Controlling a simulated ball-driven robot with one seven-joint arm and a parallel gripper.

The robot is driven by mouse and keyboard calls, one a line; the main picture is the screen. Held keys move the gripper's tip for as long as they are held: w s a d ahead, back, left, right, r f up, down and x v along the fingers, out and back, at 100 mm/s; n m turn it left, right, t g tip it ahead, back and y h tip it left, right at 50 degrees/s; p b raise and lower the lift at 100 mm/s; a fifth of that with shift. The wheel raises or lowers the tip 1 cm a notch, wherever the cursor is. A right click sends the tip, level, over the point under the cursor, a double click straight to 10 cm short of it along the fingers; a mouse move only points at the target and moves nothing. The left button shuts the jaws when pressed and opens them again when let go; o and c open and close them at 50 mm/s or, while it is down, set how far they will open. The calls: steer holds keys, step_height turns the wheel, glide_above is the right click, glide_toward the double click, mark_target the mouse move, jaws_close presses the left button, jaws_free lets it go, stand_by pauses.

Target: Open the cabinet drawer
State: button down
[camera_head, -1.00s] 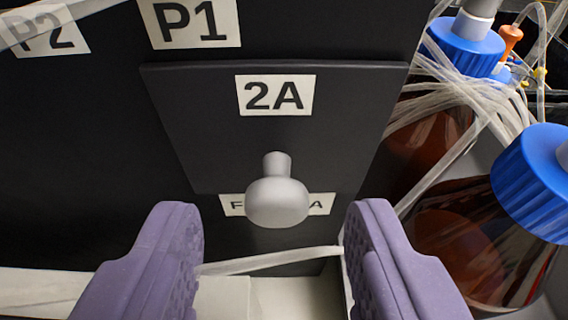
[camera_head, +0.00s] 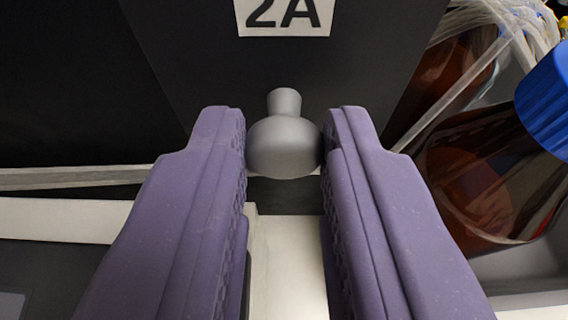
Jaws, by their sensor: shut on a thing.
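The drawer front (camera_head: 370,60) is a dark panel with a white "2A" label (camera_head: 284,14), cut off at the top of the view. A grey round knob (camera_head: 283,147) sticks out from it below the label. My gripper (camera_head: 285,145) has its purple fingers on the left and right of the knob, touching its sides. The fingers are shut on the knob. I see no gap between the drawer panel and the cabinet (camera_head: 90,80).
Amber bottles (camera_head: 490,160) with a blue cap (camera_head: 545,100) and clear tubing (camera_head: 500,20) stand close on the right. Pale surfaces (camera_head: 60,220) lie below.

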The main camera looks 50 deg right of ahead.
steer(key=s+a, duration=0.6)
steer(key=a, duration=0.2)
steer(key=c, duration=0.9)
jaws_free()
steer(key=shift+c, duration=0.2)
steer(key=shift+s, duration=0.1)
steer(key=v, duration=0.7)
steer(key=shift+s+a+r, duration=0.2)
steer(key=shift+a, duration=0.05)
